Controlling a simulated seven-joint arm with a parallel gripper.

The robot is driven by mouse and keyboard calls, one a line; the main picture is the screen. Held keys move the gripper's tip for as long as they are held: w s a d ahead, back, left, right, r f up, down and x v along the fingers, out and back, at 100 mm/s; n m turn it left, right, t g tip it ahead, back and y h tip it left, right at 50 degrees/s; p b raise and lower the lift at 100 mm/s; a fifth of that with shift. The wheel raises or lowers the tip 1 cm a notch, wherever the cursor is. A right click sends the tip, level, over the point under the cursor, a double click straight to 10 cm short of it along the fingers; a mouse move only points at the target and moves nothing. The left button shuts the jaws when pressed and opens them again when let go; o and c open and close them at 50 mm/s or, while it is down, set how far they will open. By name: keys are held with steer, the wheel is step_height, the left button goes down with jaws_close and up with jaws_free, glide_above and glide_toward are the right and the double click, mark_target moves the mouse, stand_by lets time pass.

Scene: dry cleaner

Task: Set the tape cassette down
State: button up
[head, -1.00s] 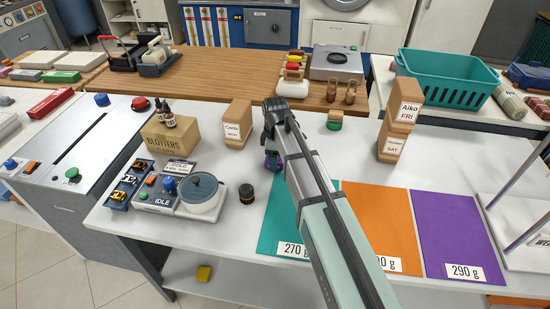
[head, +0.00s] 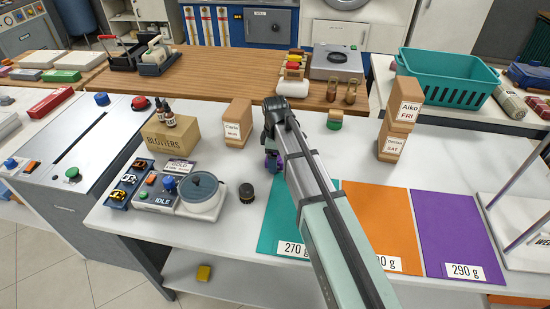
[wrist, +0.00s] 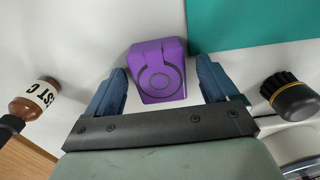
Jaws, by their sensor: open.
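The purple tape cassette (wrist: 157,72) lies on the white table, with a round ring mark on its face. In the wrist view it sits between my gripper's (wrist: 162,84) two blue fingers, which are apart with a gap on each side of it. In the head view my gripper (head: 273,160) is low over the white table, left of the teal mat's upper end, and the arm and fingers hide most of the cassette.
The teal (head: 283,225), orange (head: 378,215) and purple (head: 455,230) mats lie to the right. A labelled brown bottle (wrist: 35,100) is at the wrist view's left.

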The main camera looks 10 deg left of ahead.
step_height(320, 180, up, 12)
stand_by(0.6)
